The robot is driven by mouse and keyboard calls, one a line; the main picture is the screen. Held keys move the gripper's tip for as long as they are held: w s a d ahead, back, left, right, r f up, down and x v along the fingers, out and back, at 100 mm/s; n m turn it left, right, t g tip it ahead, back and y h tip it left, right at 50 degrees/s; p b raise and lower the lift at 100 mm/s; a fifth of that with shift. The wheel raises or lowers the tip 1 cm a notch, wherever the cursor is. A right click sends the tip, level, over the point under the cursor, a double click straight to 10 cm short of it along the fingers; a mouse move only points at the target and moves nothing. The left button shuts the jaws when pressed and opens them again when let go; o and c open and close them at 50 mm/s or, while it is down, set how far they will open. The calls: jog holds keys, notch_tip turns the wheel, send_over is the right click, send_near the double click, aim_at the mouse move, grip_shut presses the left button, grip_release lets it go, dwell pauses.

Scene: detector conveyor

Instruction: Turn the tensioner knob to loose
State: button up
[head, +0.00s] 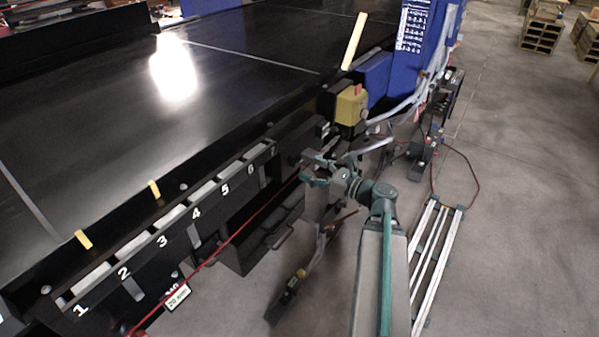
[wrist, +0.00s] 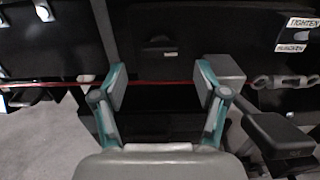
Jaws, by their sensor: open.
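Labels reading "TIGHTEN" (wrist: 303,22) and, less clearly, "LOOSEN" (wrist: 292,48) are on the dark conveyor side at the upper right of the wrist view. Below them is a grey metal piece (wrist: 287,82) with rounded loops, which looks like the tensioner knob, though I cannot be sure. My gripper (wrist: 163,85) is open and empty, its teal-sided fingers spread wide. The grey piece is to the right of the right finger, apart from it. In the head view my gripper (head: 313,169) is beside the conveyor's side; I cannot make out the knob there.
A grey block (wrist: 222,67) and a dark padded block (wrist: 278,132) show right of the fingers. A red cord (head: 240,228) runs along the conveyor (head: 110,95). A yellow box (head: 351,105) with a red button is beyond my gripper.

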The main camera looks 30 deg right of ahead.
aim_at(299, 163)
jog(key=shift+p+x, duration=0.65)
jog(key=shift+x, duration=1.8)
jog(key=shift+r, duration=0.1)
jog(key=c, duration=1.2)
